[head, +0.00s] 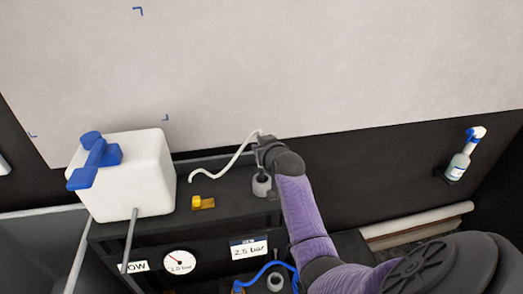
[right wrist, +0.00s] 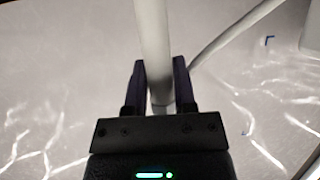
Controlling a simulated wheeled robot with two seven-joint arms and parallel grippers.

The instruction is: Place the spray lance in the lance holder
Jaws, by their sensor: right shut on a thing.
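My right gripper (head: 262,140) is at the shelf's back edge, in front of the pale panel. In the right wrist view its two fingers (right wrist: 160,85) are shut on a pale grey rod, the spray lance (right wrist: 152,35), which runs upward out of the frame. In the head view the gripper mostly hides the lance. A white hose (head: 230,162) curves from near the gripper down to the left. A grey cup (head: 262,186), which looks like the lance holder, stands just below the gripper in the head view. I cannot tell whether the lance touches it. My left gripper is not in view.
A white tank (head: 140,180) with a blue handle stands on the left. A yellow fitting (head: 203,202), a round gauge (head: 179,262) and a "2.5 bar" sign (head: 248,248) are near the dark shelf. A spray bottle (head: 459,162) hangs at the right. A roll (head: 415,220) lies below.

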